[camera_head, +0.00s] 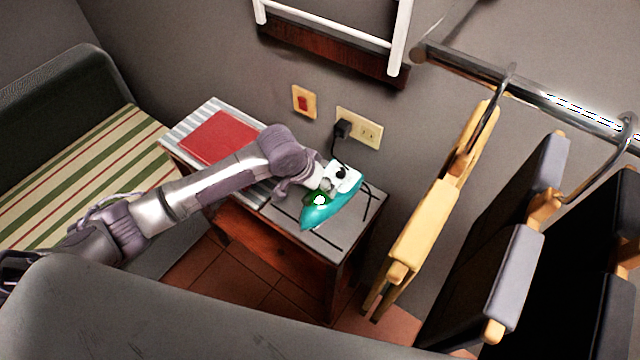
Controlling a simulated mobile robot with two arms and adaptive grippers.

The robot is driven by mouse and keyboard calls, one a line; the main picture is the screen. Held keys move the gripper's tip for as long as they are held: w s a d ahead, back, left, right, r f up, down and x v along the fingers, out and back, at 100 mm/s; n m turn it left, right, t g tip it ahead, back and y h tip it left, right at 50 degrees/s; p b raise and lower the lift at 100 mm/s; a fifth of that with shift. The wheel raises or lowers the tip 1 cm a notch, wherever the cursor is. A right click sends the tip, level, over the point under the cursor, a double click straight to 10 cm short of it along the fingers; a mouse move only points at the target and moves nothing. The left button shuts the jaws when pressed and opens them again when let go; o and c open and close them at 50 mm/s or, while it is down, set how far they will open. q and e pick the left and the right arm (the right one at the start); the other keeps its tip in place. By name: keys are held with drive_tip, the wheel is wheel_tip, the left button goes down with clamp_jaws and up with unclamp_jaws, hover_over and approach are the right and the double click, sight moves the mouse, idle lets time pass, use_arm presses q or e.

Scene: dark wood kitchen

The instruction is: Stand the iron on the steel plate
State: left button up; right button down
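The iron (337,207) is teal with a white rear part and a black cord. It is over the right part of the small wooden table, its pointed tip toward the lower left. The grey steel plate (335,246), with dark slots, covers that end of the table. I cannot tell whether the iron touches the plate. My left arm reaches in from the left and my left gripper (314,192) is at the iron's left side, by its handle. Its fingertips are partly hidden, so its grip is unclear. My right gripper is not in view.
A red book (219,137) lies on a striped cloth (184,125) at the table's left end. The iron's plug (342,129) is in the wall socket (369,133). Wooden hangers (425,226) hang from a metal rail (490,72) at right. A striped-cushion seat (75,178) stands left.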

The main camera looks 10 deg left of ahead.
use_arm(q)
drive_tip(key=shift+r, duration=0.25)
drive_tip(key=b+v, duration=0.1)
drive_tip(key=v, duration=1)
drive_tip(key=shift+r, duration=0.35)
drive_tip(key=shift+s+a, duration=0.1)
